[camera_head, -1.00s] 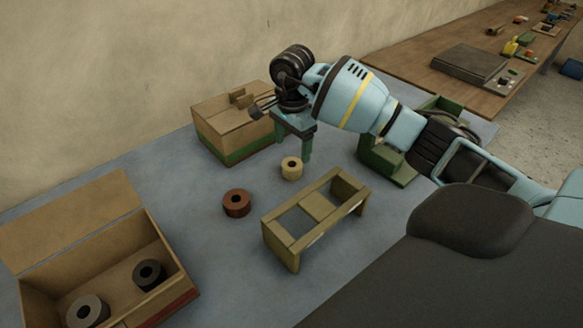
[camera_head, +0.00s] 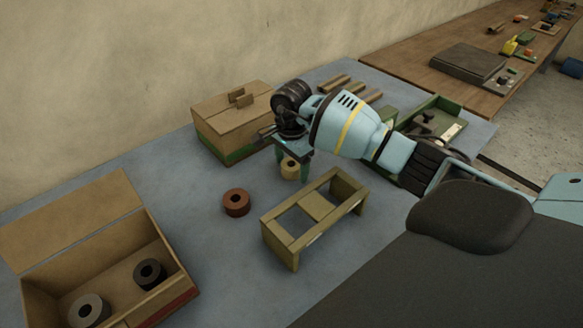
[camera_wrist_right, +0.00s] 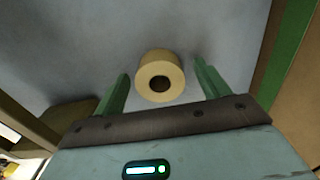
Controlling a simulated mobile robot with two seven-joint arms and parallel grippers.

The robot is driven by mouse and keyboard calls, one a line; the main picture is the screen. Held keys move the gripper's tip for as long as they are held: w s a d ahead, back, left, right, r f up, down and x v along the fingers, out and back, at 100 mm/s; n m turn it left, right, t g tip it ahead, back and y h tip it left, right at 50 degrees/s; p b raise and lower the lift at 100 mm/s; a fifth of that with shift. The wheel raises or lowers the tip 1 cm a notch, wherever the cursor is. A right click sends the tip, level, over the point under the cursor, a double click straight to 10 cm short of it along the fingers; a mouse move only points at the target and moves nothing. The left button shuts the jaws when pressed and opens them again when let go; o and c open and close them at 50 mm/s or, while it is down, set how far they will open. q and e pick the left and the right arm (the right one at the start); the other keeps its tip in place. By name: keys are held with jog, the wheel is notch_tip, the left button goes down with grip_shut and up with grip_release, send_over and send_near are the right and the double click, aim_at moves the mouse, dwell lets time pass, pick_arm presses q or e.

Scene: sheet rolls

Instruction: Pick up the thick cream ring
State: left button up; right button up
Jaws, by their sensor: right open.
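The thick cream ring (camera_head: 290,170) stands on the grey-blue table top, just beyond the olive frame. In the right wrist view the cream ring (camera_wrist_right: 160,78) lies between and slightly ahead of the two green fingertips, apart from both, with its dark hole showing. My right gripper (camera_head: 293,168) is open and empty, reaching down over the ring; in the wrist view the right gripper (camera_wrist_right: 160,78) has its fingers either side of the ring. In the head view the fingers partly cover the ring. My left gripper is not in view.
A brown ring (camera_head: 236,202) stands left of the cream one. An olive frame (camera_head: 272,238) is in front. A lidded box (camera_head: 232,115) stands behind left, a green tray (camera_head: 440,108) to the right. An open box (camera_head: 60,268) at left holds dark and grey rings.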

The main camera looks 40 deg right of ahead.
jog(key=c, duration=1.1)
jog(key=shift+r, duration=0.15)
